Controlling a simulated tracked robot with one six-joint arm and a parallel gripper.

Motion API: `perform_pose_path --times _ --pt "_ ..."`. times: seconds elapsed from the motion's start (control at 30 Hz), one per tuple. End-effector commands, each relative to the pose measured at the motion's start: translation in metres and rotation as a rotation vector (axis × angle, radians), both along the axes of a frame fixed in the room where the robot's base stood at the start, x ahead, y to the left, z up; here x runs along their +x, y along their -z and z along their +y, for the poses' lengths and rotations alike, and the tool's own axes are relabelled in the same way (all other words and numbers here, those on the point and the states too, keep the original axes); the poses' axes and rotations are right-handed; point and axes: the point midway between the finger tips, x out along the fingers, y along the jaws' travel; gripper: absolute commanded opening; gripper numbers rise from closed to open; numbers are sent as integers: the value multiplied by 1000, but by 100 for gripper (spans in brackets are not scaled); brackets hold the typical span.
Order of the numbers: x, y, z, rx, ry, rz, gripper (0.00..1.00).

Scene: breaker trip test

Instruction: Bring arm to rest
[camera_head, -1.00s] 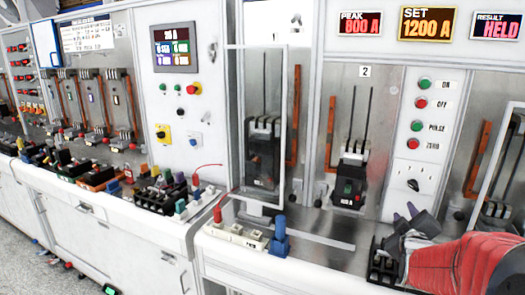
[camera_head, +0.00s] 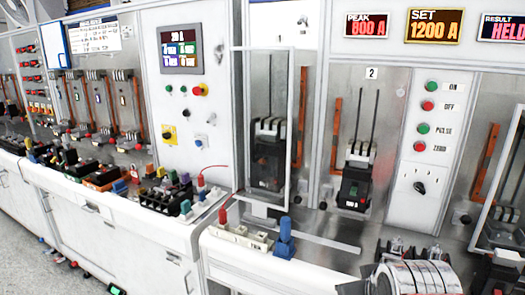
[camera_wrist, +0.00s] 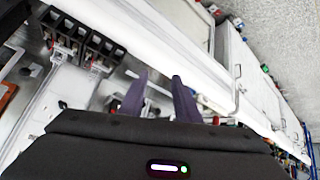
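In the wrist view my gripper (camera_wrist: 158,80) shows two purple fingers standing apart, with nothing seen between them. It hangs over the bench front, with the white cabinet fronts and floor beyond. In the head view the fingers are not visible; a silver ringed part at the bottom right seems to belong to my arm. Another breaker (camera_head: 268,150) stands behind a clear framed guard (camera_head: 297,110) in the bay to the left.
The displays read peak 800 A (camera_head: 367,25), set 1200 A (camera_head: 434,27) and result HELD (camera_head: 503,28). A button panel (camera_head: 425,150) with a black knob is right of bay 2. Several breakers crowd the left bench.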

Motion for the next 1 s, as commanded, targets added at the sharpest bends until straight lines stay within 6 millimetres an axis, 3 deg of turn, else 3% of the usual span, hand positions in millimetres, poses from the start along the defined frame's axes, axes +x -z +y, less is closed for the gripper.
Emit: perform_pose_path --times 0.2,0.33,0.47,1.0 --pt "-67 10 28 98 48 136 30" --pt "-92 16 36 128 72 194 30" --pt "-101 18 38 138 82 214 30" --pt "-100 18 38 137 82 214 30"
